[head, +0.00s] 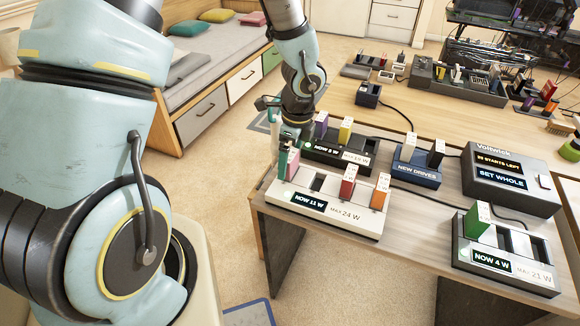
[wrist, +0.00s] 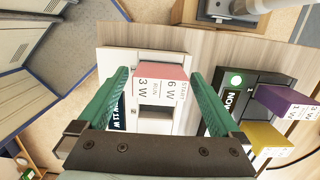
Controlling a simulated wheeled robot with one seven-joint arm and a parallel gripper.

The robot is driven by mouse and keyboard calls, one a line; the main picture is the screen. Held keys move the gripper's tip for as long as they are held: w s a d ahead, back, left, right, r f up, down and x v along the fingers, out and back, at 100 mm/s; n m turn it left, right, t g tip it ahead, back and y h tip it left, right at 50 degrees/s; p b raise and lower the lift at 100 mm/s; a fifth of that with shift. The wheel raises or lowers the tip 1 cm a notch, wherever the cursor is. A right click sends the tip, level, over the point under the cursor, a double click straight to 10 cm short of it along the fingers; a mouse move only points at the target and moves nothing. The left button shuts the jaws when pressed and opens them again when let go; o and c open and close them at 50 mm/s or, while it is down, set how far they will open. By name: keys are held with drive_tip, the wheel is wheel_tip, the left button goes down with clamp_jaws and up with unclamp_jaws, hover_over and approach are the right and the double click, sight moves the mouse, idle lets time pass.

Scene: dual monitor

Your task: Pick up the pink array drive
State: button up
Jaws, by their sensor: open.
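The pink array drive (wrist: 162,85) stands in the left slot of the white array unit (head: 335,224), whose display reads NOW 11 W, MAX 24 W. Its label reads START 6 W, RUN 3 W. My gripper (wrist: 158,74) is open, with one green finger on each side of the drive in the wrist view. I cannot tell whether either finger touches it. In the head view my gripper (head: 281,146) is over the left end of the white unit, and the drive (head: 293,163) is partly hidden by it.
The white unit also holds a red drive (head: 347,187) and an orange drive (head: 380,192). Close behind is a black unit (head: 325,155) with purple and yellow drives. The NEW DRIVES holder (head: 417,170), Voltwick box (head: 512,182) and another unit (head: 507,258) with a green drive stand to the right.

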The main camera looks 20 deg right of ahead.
drive_tip(key=c, duration=1.3)
drive_tip(key=shift+r, duration=0.15)
